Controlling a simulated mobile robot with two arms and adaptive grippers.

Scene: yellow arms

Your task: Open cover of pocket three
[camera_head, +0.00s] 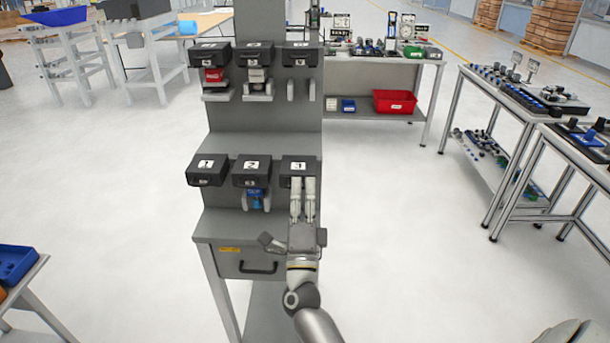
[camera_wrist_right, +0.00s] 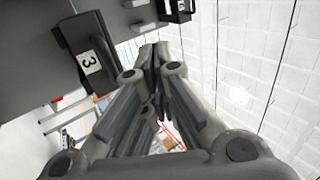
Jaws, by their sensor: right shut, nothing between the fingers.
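The cover of pocket three (camera_head: 298,164) is a black block with a white label marked 3, at the right end of the lower row on a grey rack (camera_head: 262,133). My right gripper (camera_head: 303,182) is shut and empty. Its fingers point up at the lower front of this cover and hide part of the pocket below. In the right wrist view the cover (camera_wrist_right: 82,52) is left of the finger tips (camera_wrist_right: 153,50), with a gap showing in the picture. I cannot tell whether they touch. My left gripper is not in view.
Cover one (camera_head: 207,170) and cover two (camera_head: 251,169) sit to the left; a blue item (camera_head: 257,198) shows below cover two. Another row of covered pockets (camera_head: 253,56) is above. A drawer with a handle (camera_head: 258,267) is below. Floor to the right is clear up to the tables.

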